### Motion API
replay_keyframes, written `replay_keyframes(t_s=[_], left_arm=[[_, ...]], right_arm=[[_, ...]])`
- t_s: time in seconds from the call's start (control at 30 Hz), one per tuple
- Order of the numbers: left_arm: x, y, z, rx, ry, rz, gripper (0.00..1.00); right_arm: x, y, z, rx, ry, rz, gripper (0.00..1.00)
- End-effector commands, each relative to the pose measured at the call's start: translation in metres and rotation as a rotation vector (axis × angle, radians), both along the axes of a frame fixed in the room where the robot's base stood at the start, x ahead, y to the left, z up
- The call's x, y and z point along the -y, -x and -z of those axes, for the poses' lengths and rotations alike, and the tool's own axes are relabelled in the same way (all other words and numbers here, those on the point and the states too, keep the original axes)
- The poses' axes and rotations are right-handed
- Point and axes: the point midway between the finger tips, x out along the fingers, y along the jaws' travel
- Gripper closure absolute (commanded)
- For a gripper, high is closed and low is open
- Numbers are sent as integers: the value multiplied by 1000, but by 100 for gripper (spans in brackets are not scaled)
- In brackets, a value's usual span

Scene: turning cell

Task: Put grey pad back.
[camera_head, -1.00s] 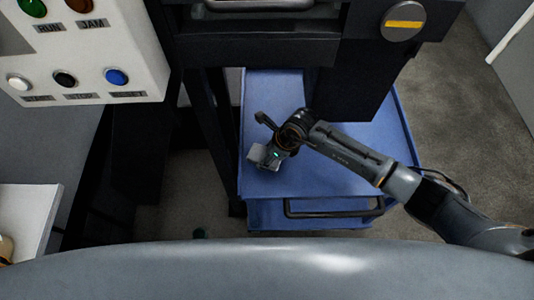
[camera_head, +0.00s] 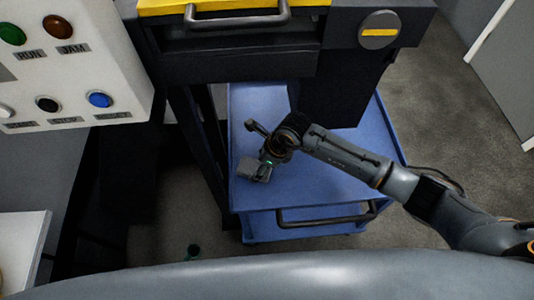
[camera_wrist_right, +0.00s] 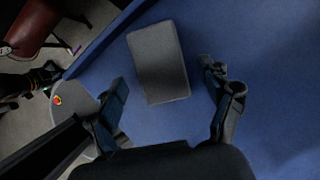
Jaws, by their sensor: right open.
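The grey pad (camera_wrist_right: 158,62) is a flat rectangular block lying on the blue cart top (camera_wrist_right: 250,110) in the right wrist view. In the head view the pad (camera_head: 250,168) shows near the cart's left side, partly hidden by my right gripper (camera_head: 266,166). In the wrist view the two fingers of my right gripper (camera_wrist_right: 166,85) are spread wide, one on each side of the pad's near end. I see no contact, and the height above the pad is hard to tell. My left gripper is not in view.
A black machine with a yellow-topped part (camera_head: 235,6) and a handle stands over the cart's far side. A button panel (camera_head: 70,65) is at the left. The cart has a dark handle (camera_head: 325,217) in front. A red stool (camera_wrist_right: 40,25) shows past the cart edge.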

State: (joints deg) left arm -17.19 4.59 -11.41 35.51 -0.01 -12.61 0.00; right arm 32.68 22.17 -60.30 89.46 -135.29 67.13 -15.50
Motion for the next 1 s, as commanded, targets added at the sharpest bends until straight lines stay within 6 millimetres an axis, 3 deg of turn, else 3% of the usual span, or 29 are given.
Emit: replay_keyframes(t_s=[0.2, 0.43, 1.0], left_arm=[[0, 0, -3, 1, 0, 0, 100], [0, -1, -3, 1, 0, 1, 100], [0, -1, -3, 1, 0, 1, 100]], right_arm=[[18, 6, -47, 5, 0, 0, 20], [30, 12, -78, 2, -1, 0, 20], [33, 14, -86, 0, 0, 0, 20]])
